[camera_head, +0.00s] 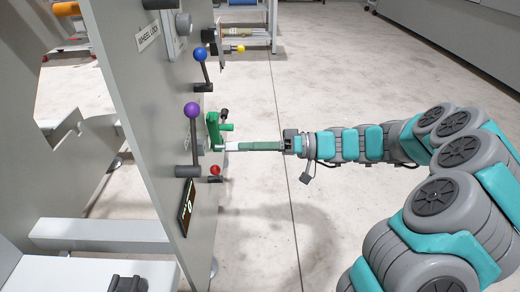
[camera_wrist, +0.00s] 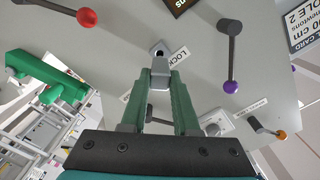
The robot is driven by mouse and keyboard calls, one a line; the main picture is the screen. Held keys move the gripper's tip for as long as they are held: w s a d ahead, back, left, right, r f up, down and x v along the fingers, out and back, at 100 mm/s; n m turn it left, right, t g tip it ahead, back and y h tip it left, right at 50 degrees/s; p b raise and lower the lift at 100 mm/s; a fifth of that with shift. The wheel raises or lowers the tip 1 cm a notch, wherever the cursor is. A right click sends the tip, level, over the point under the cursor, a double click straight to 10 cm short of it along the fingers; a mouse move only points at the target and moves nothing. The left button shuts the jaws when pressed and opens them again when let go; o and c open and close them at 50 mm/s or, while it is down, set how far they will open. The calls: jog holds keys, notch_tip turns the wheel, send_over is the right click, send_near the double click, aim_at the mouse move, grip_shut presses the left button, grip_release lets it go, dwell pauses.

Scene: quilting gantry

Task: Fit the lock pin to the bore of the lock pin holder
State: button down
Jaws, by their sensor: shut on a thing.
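My gripper (camera_wrist: 160,82) has two long green fingers that converge at the tips. It is shut on a small light grey piece, apparently the lock pin (camera_wrist: 160,68), mostly hidden by the fingertips. Just beyond the tips is a pale block with a dark round hole, apparently the lock pin holder (camera_wrist: 158,48), beside a label starting "LOCK". The pin is close to the block; I cannot tell whether they touch.
A green fitting (camera_head: 213,128) projects close to my fingers.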

aim_at(225, 147)
jog(key=shift+a, duration=0.55)
jog(key=shift+a, duration=1.8)
dwell(1.6)
jog(key=c, duration=0.6)
grip_release()
jog(key=shift+w, duration=0.1)
jog(key=d, duration=0.7)
jog(key=shift+d, duration=0.4)
jog(key=shift+s, duration=0.2)
